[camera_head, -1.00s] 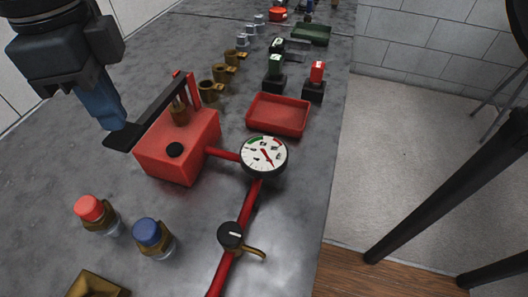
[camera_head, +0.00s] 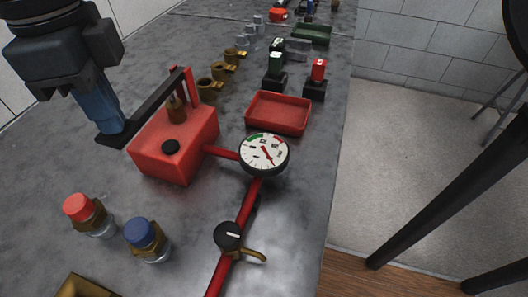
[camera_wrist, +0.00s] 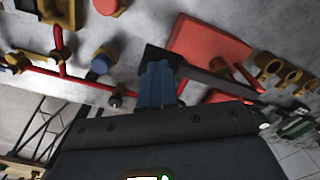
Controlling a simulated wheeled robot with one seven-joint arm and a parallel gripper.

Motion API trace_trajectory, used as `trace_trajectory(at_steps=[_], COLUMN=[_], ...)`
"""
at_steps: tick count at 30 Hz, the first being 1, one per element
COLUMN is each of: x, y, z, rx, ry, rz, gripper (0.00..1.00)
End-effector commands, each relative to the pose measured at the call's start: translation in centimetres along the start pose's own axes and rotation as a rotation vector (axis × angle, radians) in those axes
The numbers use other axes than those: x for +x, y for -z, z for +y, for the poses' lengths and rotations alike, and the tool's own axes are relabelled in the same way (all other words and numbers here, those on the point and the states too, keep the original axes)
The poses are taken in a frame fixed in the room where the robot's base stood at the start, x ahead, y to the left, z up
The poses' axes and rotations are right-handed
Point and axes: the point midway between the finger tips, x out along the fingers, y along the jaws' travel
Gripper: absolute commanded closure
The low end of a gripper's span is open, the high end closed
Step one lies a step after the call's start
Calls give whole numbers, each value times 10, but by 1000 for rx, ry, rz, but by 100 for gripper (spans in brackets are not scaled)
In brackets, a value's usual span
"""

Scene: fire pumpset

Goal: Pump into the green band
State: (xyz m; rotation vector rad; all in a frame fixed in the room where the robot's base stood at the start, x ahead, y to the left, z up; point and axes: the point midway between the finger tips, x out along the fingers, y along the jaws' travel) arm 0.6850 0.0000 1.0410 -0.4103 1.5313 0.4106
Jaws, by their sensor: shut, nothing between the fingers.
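The red pump box (camera_head: 174,148) stands on the grey bench, with its long black handle (camera_head: 155,105) slanting from a red upright down to a flat pad at the left. My gripper (camera_head: 112,132) is shut and empty, its blue fingertips at the top of that pad, apparently touching it. In the wrist view the fingertips (camera_wrist: 158,68) overlap the handle's end (camera_wrist: 152,54), beside the red box (camera_wrist: 208,45). The round white gauge (camera_head: 264,154) has a green band at upper left and a red one at upper right. Its needle appears to lie toward the lower right, outside the green.
A black valve knob (camera_head: 229,236) with a brass lever sits on the red pipe. Red-capped (camera_head: 88,214) and blue-capped (camera_head: 147,239) fittings stand left of it. A red tray (camera_head: 279,113) lies behind the gauge, with brass cups (camera_head: 210,88) behind the pump.

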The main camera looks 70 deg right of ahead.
Motion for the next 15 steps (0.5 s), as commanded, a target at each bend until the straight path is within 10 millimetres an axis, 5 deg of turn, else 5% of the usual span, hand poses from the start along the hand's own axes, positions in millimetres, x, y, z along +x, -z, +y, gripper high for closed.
trace_trajectory(at_steps=[15], x=[23], y=[0], z=[0], rx=[0], ry=[0], rz=[2], gripper=[100])
